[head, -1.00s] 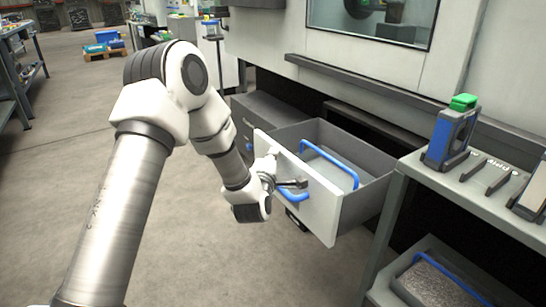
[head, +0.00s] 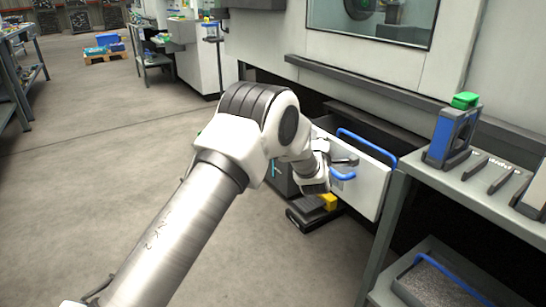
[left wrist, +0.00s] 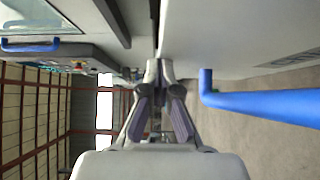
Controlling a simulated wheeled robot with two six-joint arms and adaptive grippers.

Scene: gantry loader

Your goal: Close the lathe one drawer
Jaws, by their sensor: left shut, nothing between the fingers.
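My left gripper (head: 346,162) is shut and empty at the panel's outer face, just above the handle. Contact with the panel cannot be told. In the left wrist view, my closed fingers (left wrist: 160,112) are beside the blue handle (left wrist: 265,104), which lies to their right, with the pale panel (left wrist: 225,40) above it. My arm hides the left part of the drawer. My right gripper is not in view.
A grey bench (head: 465,190) with a blue-and-grey holder (head: 448,138) stands close on the right. A blue bar (head: 365,146) shows over the drawer's top edge. A dark pedal with a yellow part (head: 328,202) sits on the floor below.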

